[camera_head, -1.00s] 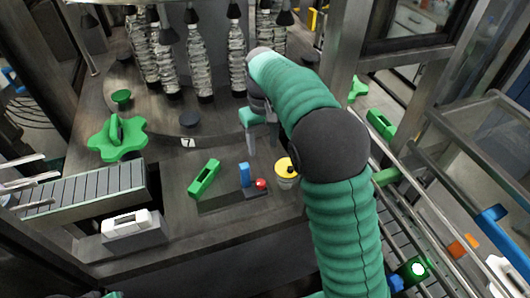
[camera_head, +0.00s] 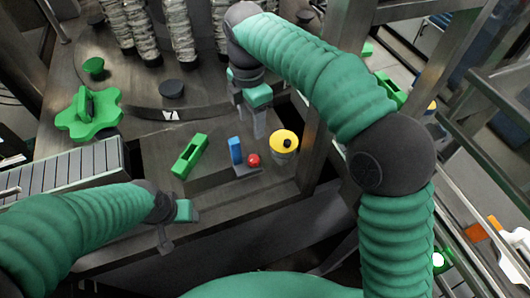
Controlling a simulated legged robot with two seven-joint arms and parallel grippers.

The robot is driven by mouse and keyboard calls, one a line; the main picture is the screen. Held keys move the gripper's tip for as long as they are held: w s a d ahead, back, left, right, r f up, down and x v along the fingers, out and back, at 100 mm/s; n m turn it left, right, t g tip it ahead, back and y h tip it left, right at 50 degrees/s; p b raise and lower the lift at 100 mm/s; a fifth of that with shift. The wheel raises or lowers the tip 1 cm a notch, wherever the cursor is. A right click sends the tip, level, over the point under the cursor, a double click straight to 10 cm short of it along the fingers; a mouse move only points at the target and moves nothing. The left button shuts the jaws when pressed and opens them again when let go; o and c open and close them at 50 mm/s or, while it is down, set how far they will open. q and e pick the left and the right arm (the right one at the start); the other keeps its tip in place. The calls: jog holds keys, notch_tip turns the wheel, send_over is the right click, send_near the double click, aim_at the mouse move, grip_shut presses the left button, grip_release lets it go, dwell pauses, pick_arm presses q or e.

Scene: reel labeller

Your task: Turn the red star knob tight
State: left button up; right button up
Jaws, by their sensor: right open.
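A small red knob (camera_head: 254,160), roundish at this size, sits on a dark base on the machine deck, just right of a blue upright block (camera_head: 235,150). I cannot make out a star shape on it. My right gripper (camera_head: 250,115) is open and empty, pointing down above and behind the red knob, apart from it. My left gripper (camera_head: 175,228) is at the front edge of the deck, left of and nearer than the knob. Whether its jaws are open is unclear.
A yellow-topped cylinder (camera_head: 284,141) stands right of the knob. A green block (camera_head: 189,156) lies to its left. A large green star-shaped handle (camera_head: 84,128) and a slatted conveyor (camera_head: 75,166) are further left. A frame post (camera_head: 340,75) stands behind my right arm.

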aim_at(254, 158)
notch_tip(254, 158, down, 15)
jog(key=shift+s+f+p, duration=0.1)
jog(key=shift+f+p, duration=0.1)
jog(key=shift+p, duration=0.15)
jog(key=shift+c, duration=0.4)
grip_shut()
